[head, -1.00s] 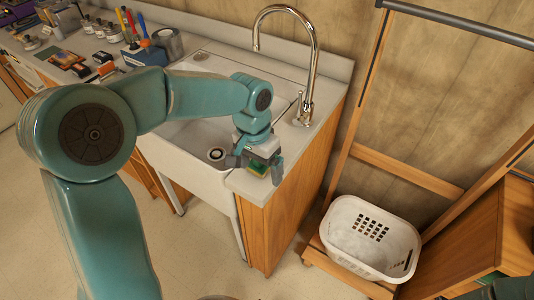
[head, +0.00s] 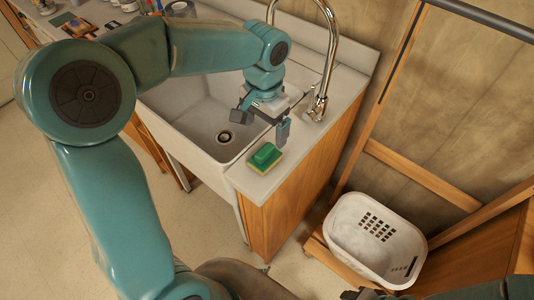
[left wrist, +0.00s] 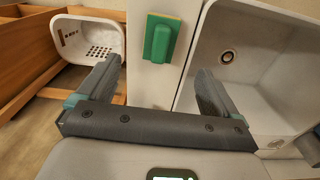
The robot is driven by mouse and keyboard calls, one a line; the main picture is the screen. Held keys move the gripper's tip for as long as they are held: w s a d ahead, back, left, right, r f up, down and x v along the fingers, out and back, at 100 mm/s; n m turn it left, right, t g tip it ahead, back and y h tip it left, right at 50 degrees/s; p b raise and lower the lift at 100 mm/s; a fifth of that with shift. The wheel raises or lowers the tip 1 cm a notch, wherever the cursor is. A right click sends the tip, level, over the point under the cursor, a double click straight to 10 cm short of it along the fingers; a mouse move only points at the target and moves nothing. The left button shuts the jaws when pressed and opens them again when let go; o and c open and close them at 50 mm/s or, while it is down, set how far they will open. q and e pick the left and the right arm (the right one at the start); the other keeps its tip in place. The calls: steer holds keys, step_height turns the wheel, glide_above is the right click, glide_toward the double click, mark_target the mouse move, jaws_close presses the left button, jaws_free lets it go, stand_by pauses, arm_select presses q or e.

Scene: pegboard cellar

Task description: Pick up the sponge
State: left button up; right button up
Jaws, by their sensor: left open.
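The sponge (head: 265,157) is green with a yellow underside and lies on the counter strip at the front right corner of the sink. It also shows in the left wrist view (left wrist: 159,40), top middle, beyond the fingertips and roughly between their lines. My left gripper (head: 262,124) is open and empty, with its fingers apart, behind the sponge and not touching it in the head view. It also shows in the left wrist view (left wrist: 160,78) with a wide gap between the fingers. My right gripper cannot be made out; only dark arm parts show at the bottom edge.
The white sink basin (head: 190,120) with its drain lies left of the sponge. A chrome faucet (head: 322,90) stands behind my left gripper. A white basket (head: 376,238) sits low on a wooden rack at right. Bottles and tools crowd the far left counter.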

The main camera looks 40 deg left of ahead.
mark_target(264, 152)
arm_select(q)
steer(key=f, duration=0.6)
steer(key=shift+s, duration=0.4)
steer(key=shift+w+f, duration=0.1)
steer(key=shift+f, duration=0.15)
step_height(264, 152, down, 5)
steer(key=shift+a+r+p, duration=0.1)
steer(key=shift+r+p, duration=0.1)
steer(key=shift+p, duration=0.1)
steer(key=shift+w+f, duration=0.1)
steer(key=shift+f, duration=0.15)
steer(key=shift+r, duration=0.1)
steer(key=c, duration=0.9)
steer(key=shift+c, duration=1.2)
